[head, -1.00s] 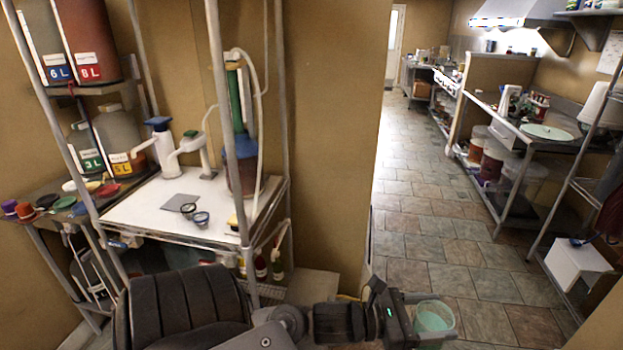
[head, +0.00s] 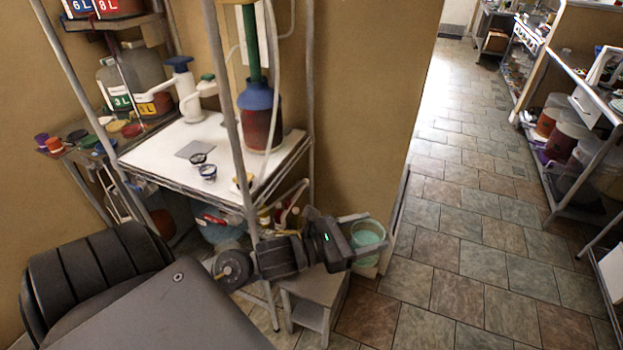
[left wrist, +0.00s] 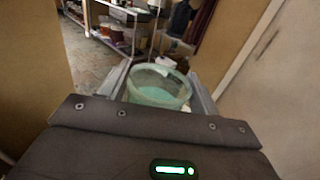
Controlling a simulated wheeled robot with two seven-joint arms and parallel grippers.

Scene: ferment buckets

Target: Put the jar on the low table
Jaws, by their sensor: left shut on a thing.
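The jar is a pale green, translucent, open-topped tub (head: 368,243), and it also shows in the left wrist view (left wrist: 158,88). My left gripper (head: 366,238) is shut on it, with one finger on each side in the left wrist view. The jar looks upright. The low table (head: 318,290) is a small grey stand with a lower shelf, under my left gripper and beside the tall rack. The jar appears near the right end of its top; I cannot tell the height between them. My forearm and gripper hide part of the tabletop. My right gripper is not in view.
A tall metal rack with a white worktop (head: 165,146) stands at the left; a rack post rises close to my left wrist. A tan wall (head: 365,100) is behind the jar. Tiled floor (head: 455,240) is open to the right, with shelving (head: 590,165) beyond.

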